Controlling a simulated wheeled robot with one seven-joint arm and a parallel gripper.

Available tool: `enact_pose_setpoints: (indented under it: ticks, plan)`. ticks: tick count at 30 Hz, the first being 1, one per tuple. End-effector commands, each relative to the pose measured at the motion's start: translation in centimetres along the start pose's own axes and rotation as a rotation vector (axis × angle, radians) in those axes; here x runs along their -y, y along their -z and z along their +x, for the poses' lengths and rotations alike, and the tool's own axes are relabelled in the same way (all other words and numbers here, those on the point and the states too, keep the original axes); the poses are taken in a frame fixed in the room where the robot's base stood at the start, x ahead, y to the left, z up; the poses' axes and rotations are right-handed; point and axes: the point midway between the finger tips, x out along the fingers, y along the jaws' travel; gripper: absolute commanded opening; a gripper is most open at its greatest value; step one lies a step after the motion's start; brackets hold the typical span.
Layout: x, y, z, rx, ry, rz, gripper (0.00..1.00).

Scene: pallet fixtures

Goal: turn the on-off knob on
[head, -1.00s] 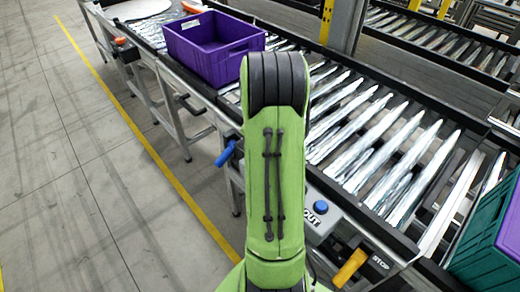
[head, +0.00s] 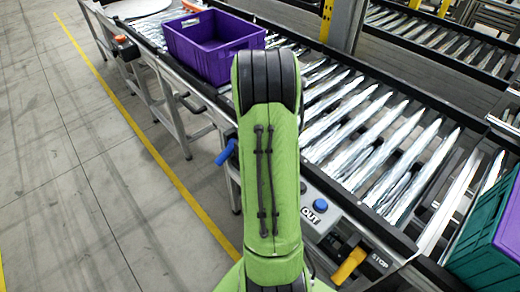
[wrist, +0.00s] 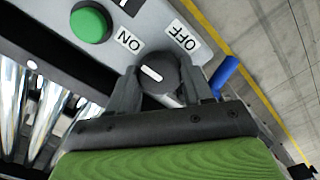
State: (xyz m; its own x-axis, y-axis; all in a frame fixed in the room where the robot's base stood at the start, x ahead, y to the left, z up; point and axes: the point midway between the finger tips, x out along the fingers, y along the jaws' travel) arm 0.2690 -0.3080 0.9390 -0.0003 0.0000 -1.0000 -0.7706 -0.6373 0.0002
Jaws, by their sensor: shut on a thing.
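The on-off knob (wrist: 162,66) is a round dark knob with a short white mark, on a grey panel in the wrist view. Its mark is slanted, with the upper-left end on the side of the ON label (wrist: 130,41). The OFF label (wrist: 184,36) is to the upper right. My gripper (wrist: 157,72) is shut on the knob, one finger on each side of it. In the head view my green arm hides the knob and the gripper.
A green button (wrist: 91,23) is beside the ON label. A blue lever (head: 226,152) sticks out from the conveyor's side, and it also shows in the wrist view (wrist: 224,74). A purple crate (head: 212,68) stands on the roller conveyor (head: 375,135). Open floor is at left.

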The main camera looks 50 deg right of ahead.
Motion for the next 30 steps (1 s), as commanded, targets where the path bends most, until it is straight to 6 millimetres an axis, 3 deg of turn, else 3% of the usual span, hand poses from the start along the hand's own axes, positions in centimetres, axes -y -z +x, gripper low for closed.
enact_pose_setpoints:
  ticks: [4,5,10,20,23,30]
  plan:
    - [0.0,0.1,-0.1,-0.003,0.001,-0.003,0.19]
    - [0.0,0.1,-0.1,-0.003,0.001,-0.003,0.51]
    - [0.0,0.1,0.0,-0.002,0.0,-0.002,0.75]
    - [0.0,0.1,-0.8,-0.002,0.0,0.0,0.75]
    - [0.0,0.1,-2.8,-0.006,0.0,0.0,0.75]
    - [0.0,0.1,-9.9,-0.008,0.0,-0.002,0.75]
